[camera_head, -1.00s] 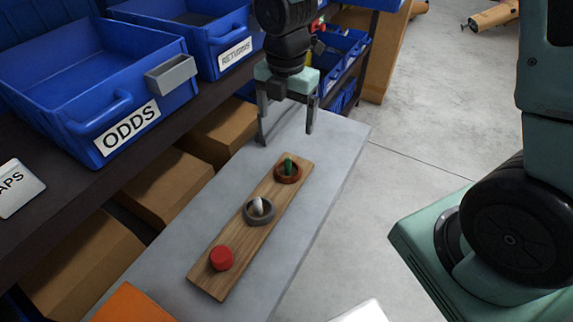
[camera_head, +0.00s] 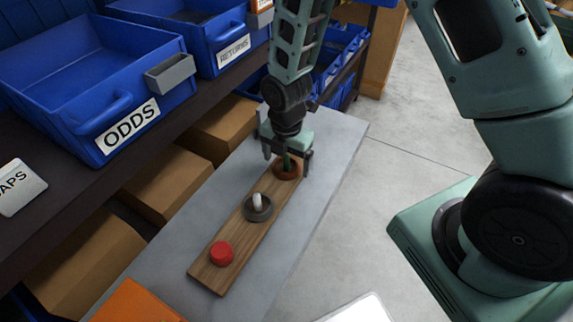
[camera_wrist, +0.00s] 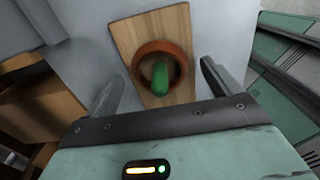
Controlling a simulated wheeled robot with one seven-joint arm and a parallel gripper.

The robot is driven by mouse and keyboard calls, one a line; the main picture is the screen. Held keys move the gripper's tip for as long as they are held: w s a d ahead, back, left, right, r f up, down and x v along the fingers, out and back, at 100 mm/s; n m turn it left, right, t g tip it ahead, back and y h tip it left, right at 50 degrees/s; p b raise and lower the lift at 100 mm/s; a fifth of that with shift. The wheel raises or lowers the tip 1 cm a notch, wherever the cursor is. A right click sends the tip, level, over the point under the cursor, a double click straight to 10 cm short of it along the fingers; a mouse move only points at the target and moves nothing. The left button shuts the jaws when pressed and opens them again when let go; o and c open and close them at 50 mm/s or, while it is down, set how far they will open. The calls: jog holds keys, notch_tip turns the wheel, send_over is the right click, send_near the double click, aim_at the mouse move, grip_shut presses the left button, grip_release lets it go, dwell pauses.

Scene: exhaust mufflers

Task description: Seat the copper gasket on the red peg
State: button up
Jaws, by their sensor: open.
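The copper gasket (camera_head: 288,173) is a reddish-brown ring around the green peg at the far end of a wooden board (camera_head: 236,235). In the wrist view the gasket (camera_wrist: 146,58) encircles the green peg (camera_wrist: 160,78). The red peg (camera_head: 221,253) is a short red stub at the board's near end, with no ring on it. My gripper (camera_head: 287,158) is open above the gasket. In the wrist view its fingers (camera_wrist: 158,85) lie on either side of the ring, apart from it. The fingers partly hide the green peg in the head view.
A grey ring (camera_head: 257,214) sits around a white peg (camera_head: 258,201) mid-board. The board lies on a grey bench (camera_head: 335,150). Blue bins marked ODDS (camera_head: 60,110) and RETURNS (camera_head: 205,62) stand left. An orange object (camera_head: 132,303) is at the near edge.

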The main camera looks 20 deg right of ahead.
jog(key=shift+f, duration=0.25)
jog(key=c, duration=1.1)
jog(key=shift+o, duration=0.2)
